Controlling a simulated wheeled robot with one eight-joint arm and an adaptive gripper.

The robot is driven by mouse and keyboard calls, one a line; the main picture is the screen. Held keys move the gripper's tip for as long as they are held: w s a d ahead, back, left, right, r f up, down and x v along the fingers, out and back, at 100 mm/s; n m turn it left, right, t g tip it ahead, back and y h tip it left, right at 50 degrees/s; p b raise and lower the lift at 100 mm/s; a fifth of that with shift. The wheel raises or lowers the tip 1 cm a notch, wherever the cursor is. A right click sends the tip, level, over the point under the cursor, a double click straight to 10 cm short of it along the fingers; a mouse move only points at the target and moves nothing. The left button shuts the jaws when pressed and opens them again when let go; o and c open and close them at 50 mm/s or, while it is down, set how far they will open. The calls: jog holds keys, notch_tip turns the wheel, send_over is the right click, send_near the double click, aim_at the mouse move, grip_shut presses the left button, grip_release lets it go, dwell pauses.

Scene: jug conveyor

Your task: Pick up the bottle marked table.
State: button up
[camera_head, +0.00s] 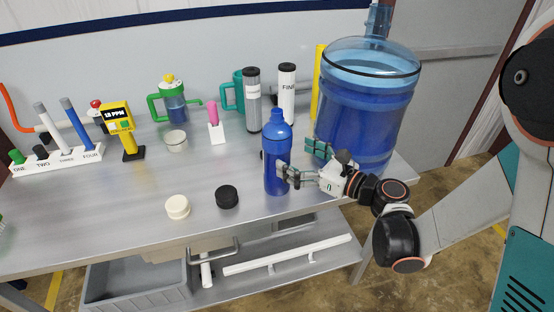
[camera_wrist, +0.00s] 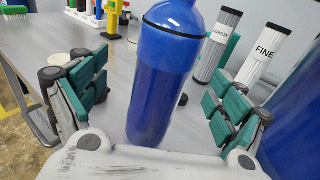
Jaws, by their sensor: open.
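A blue bottle (camera_head: 277,158) stands upright near the front edge of the metal table (camera_head: 120,215). No marking can be read on it. My gripper (camera_head: 299,162) is open at its right side in the head view, at about mid-height of the bottle. In the wrist view the bottle (camera_wrist: 165,85) rises between the two spread teal-padded fingers of my gripper (camera_wrist: 158,98), with a visible gap on each side. The bottle's top is cut off in the wrist view.
A large blue water jug (camera_head: 365,105) stands behind my gripper. Filter cylinders marked FINE (camera_head: 287,95) and COARSE (camera_wrist: 215,45) stand behind the bottle. A black cap (camera_head: 227,197) and a cream cap (camera_head: 177,207) lie left of it. The table's front left is clear.

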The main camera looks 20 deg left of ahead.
aim_at(277, 146)
jog(key=shift+x, duration=1.05)
jog(key=b+x, duration=0.1)
jog(key=x, duration=0.1)
jog(key=b+x, duration=0.1)
jog(key=x, duration=0.2)
jog(key=shift+w+f, duration=0.25)
jog(key=shift+w, duration=0.1)
jog(key=shift+d, duration=0.1)
jog(key=c, duration=2.1)
